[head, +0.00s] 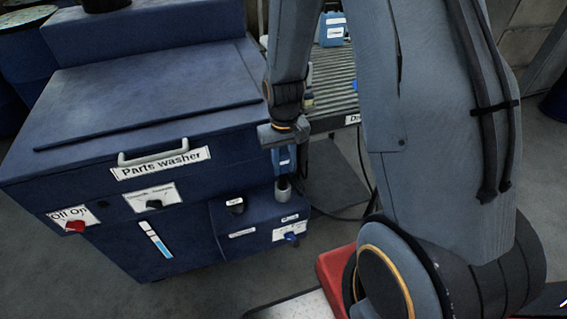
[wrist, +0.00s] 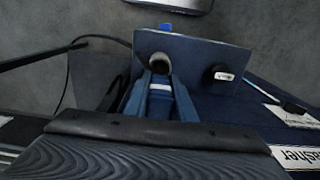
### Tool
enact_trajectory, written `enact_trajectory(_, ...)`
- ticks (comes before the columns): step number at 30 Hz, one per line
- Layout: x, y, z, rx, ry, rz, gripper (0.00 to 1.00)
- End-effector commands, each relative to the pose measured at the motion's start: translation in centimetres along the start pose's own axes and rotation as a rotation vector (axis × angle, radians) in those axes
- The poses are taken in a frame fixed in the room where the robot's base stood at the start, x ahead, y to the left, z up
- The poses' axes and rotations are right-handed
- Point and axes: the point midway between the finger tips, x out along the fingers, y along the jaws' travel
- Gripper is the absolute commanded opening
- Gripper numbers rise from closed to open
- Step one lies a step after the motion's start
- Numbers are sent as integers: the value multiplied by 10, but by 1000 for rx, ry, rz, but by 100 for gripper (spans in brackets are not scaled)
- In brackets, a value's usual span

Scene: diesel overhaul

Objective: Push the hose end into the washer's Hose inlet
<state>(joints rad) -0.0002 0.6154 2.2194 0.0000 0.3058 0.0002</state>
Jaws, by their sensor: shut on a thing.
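My gripper (head: 284,172) points down over the right end of the side box of the blue parts washer (head: 150,120). It is shut on the hose end, which is mostly hidden between the fingers; the fingers also show in the wrist view (wrist: 160,88). A grey collar (head: 283,190) with a dark round centre (wrist: 159,65) stands right at the fingertips, over the box top. I cannot tell whether this collar is the hose end or the Hose inlet, or how deep any contact is. A small label (head: 290,218) sits on the box front below it, too small to read.
A black port or cap with a white label (head: 236,206) stands on the same box top, also in the wrist view (wrist: 218,74). A blue valve knob (head: 291,239) juts from the box front. A thin dark hose (wrist: 100,37) runs beside the box. A slatted table (head: 335,68) stands behind.

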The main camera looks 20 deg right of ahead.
Motion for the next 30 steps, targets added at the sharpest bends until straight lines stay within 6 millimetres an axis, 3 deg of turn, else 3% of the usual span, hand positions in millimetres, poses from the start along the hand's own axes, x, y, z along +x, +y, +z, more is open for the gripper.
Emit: enact_trajectory(30,27,0,0,0,1,0,0)
